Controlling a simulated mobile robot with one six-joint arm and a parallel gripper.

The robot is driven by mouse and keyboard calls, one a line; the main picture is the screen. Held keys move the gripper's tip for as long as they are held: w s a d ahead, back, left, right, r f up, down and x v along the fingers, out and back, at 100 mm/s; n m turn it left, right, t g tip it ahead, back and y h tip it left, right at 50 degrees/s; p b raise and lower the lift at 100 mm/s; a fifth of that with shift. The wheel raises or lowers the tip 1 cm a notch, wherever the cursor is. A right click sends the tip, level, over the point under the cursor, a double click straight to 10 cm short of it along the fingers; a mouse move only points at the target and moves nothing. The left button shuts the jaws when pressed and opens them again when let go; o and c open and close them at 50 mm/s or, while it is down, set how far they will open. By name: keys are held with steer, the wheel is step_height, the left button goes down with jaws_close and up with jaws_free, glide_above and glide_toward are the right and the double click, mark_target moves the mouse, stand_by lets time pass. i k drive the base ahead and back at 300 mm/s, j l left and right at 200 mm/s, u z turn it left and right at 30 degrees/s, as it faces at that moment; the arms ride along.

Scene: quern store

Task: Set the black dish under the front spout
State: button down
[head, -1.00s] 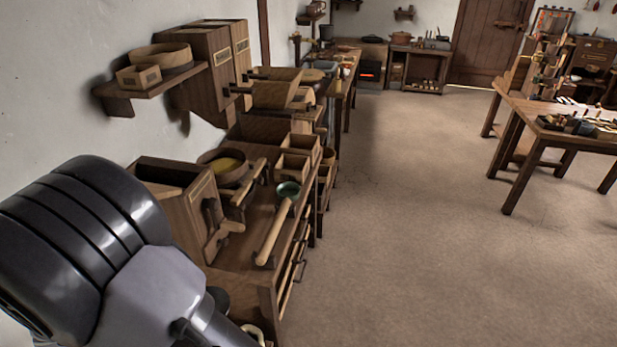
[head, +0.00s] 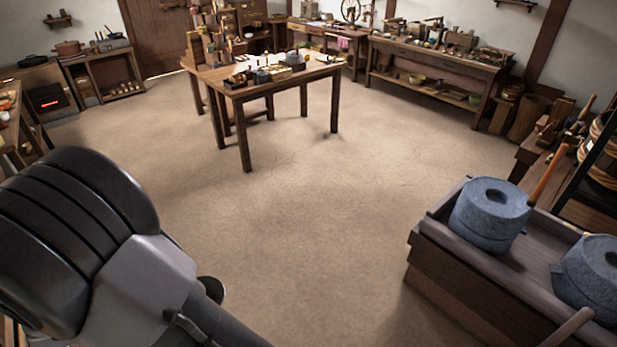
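Two blue-grey quern stones stand on a wooden trough-like bench (head: 455,235) at the lower right. The left quern stone (head: 490,215) has a hole in its top and an orange-brown handle (head: 548,172) rising beside it. The right quern stone (head: 590,278) is cut off by the picture edge. My arm fills the lower left. My gripper is out of the picture.
A wooden table (head: 240,93) with small items stands across the room. A long workbench (head: 430,58) runs along the back wall at the right. A rack (head: 583,170) stands beyond the querns. The floor (head: 290,230) between is clear.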

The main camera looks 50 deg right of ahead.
mark_target(530, 245)
steer(key=l+z, duration=0.35)
steer(key=z, duration=0.15)
steer(key=l+z, duration=0.8)
steer(key=z, duration=0.2)
steer(key=i+l+z, duration=0.15)
steer(key=l+z, duration=0.15)
steer(key=z, duration=0.2)
steer(key=i+l+z, duration=0.15)
steer(key=z, duration=0.35)
steer(key=i+l+z, duration=0.25)
steer(key=z, duration=0.25)
